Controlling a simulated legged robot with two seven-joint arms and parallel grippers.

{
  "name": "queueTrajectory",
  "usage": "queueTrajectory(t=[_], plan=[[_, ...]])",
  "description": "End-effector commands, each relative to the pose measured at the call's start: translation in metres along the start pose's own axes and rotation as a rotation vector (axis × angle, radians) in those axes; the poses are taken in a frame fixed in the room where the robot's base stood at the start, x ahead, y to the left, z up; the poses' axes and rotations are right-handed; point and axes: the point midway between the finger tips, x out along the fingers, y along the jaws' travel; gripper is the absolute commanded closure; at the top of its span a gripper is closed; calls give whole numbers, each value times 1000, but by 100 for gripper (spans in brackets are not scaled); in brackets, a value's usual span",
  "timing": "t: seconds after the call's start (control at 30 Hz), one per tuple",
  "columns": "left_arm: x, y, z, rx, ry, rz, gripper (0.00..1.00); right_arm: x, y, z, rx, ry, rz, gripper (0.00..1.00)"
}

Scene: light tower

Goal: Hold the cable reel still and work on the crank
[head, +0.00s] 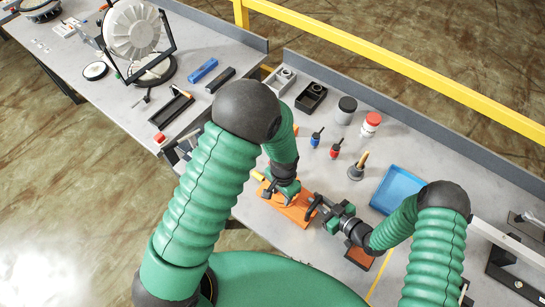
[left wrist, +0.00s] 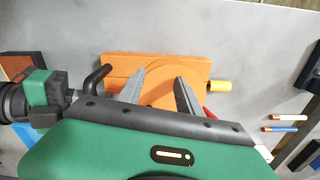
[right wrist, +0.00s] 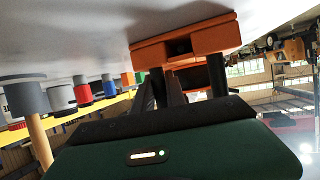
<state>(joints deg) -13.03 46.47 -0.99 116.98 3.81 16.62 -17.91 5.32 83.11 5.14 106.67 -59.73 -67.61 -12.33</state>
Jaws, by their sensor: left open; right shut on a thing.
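The orange cable reel (head: 297,212) lies on the grey bench; its flat body and round raised part (left wrist: 160,88) show in the left wrist view. A black bent handle (left wrist: 97,78) is at one end, and a yellow stub (left wrist: 220,86), perhaps the crank's grip, sticks out at the other. My right gripper (head: 318,208) is shut at the handle end; its exact grip is partly hidden. The reel also shows in the right wrist view (right wrist: 205,40). My left gripper (head: 288,190) is open, its fingers (left wrist: 162,85) apart over the round part.
A blue tray (head: 397,188), a pot with a wooden-handled tool (head: 357,170) and lidded jars (head: 346,110) stand behind the reel. Red and blue small bottles (head: 316,138) are nearby. A second bench (head: 110,95) with a lamp (head: 132,28) is at the left.

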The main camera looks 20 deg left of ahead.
Motion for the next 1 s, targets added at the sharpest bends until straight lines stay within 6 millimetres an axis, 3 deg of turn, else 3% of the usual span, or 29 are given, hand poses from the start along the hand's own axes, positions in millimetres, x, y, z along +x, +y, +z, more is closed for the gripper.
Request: queueTrajectory(t=[0.37, 0.87, 1.0], plan=[[0, -37, 8, 829, -4, 0, 58, 0, 0, 0, 0, 0, 1, 100], [0, -69, -19, 1795, -12, -2, 58, 0, 0, 0, 0, 0, 0, 100], [-31, -70, -22, 1846, -11, -7, 58, 0, 0, 0, 0, 0, 0, 100]])
